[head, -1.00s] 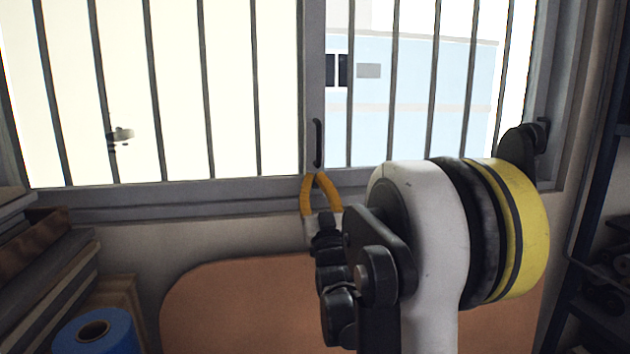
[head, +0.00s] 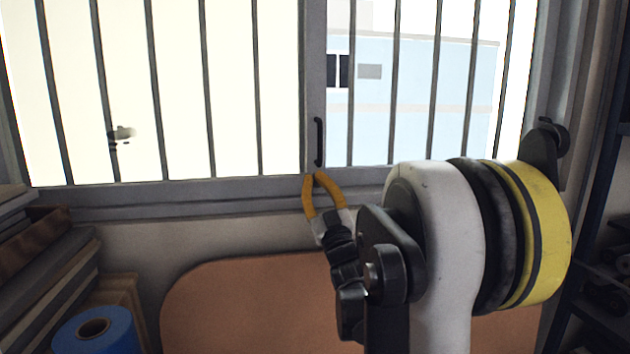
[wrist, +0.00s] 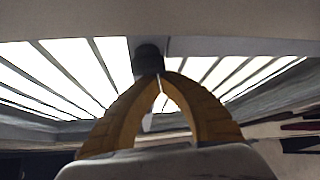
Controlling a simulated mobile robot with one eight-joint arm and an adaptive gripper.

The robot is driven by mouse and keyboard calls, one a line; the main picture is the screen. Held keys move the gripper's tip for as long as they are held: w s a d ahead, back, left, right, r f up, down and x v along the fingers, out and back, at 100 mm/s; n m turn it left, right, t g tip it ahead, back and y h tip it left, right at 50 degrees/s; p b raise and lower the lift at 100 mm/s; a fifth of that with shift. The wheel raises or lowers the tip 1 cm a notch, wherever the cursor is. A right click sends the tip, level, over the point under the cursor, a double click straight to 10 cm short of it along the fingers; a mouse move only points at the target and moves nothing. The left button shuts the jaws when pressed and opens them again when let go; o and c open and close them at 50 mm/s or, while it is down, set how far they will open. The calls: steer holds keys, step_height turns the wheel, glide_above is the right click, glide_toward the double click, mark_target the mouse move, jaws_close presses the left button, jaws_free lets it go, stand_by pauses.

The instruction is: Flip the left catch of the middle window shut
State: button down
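A dark upright catch (head: 319,142) sits on the grey middle stile of the barred window (head: 200,196). My gripper (head: 313,173) has yellow fingers whose tips come together just below the catch, in front of the lower part of the stile. In the wrist view the shut fingertips (wrist: 160,76) are close under a dark stub, likely the catch (wrist: 148,58). Whether they touch it I cannot tell. Nothing shows held between the fingers.
Vertical bars cross the panes on both sides. A brown rounded panel (head: 235,300) is below the sill. Stacked boards (head: 45,275) and a blue roll (head: 97,332) stand at lower left. Dark shelving (head: 600,260) is at right.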

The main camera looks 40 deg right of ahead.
steer(key=n+y, duration=0.2)
steer(key=n, duration=0.1)
steer(key=n+y, duration=0.2)
steer(key=n, duration=0.1)
steer(key=shift+a+f+y, duration=0.1)
steer(key=shift+f+y, duration=0.1)
steer(key=shift+y, duration=0.2)
steer(key=n+y, duration=0.2)
steer(key=n, duration=0.1)
steer(key=n+g+y, duration=0.1)
steer(key=n, duration=0.1)
steer(key=shift+w+a+f+p, duration=0.15)
steer(key=shift+f+p, duration=0.1)
steer(key=shift+p, duration=0.15)
steer(key=n+y, duration=0.1)
steer(key=n+g+p, duration=0.1)
steer(key=n, duration=0.1)
steer(key=n+g+y, duration=0.1)
steer(key=shift+f+n+y, duration=0.3)
steer(key=n+g, duration=0.1)
steer(key=n+g+p, duration=0.1)
steer(key=n, duration=0.1)
steer(key=shift+f, duration=0.4)
steer(key=shift+y, duration=0.3)
steer(key=shift+f, duration=0.15)
